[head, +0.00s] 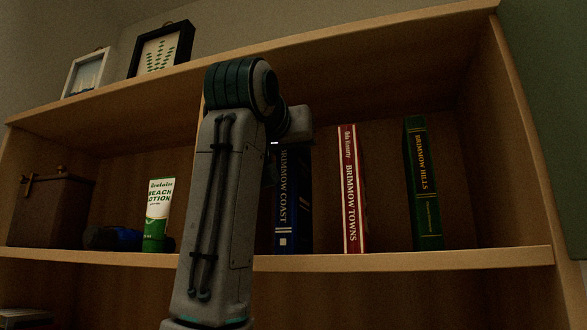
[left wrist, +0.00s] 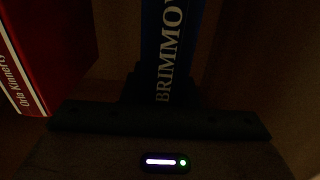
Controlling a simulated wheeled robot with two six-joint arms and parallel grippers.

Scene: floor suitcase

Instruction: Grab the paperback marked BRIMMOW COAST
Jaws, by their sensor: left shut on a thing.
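The BRIMMOW COAST paperback (head: 293,205) has a dark blue spine with pale lettering. It stands upright on the shelf, its upper part partly hidden behind my left arm. My left gripper (head: 273,172) is at its upper spine, mostly hidden by the wrist in the head view. In the left wrist view the blue spine (left wrist: 172,45) runs down between the dark fingers (left wrist: 164,88), which are shut on it; the lower letters are cut off. My right gripper is not in view.
The red BRIMMOW TOWNS book (head: 352,190) stands just right of it, also close by in the left wrist view (left wrist: 50,45). The green BRIMMOW HILLS book (head: 422,185) is farther right. A lotion tube (head: 157,215) and a brown box (head: 52,210) stand left. The shelf board (head: 420,260) runs below.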

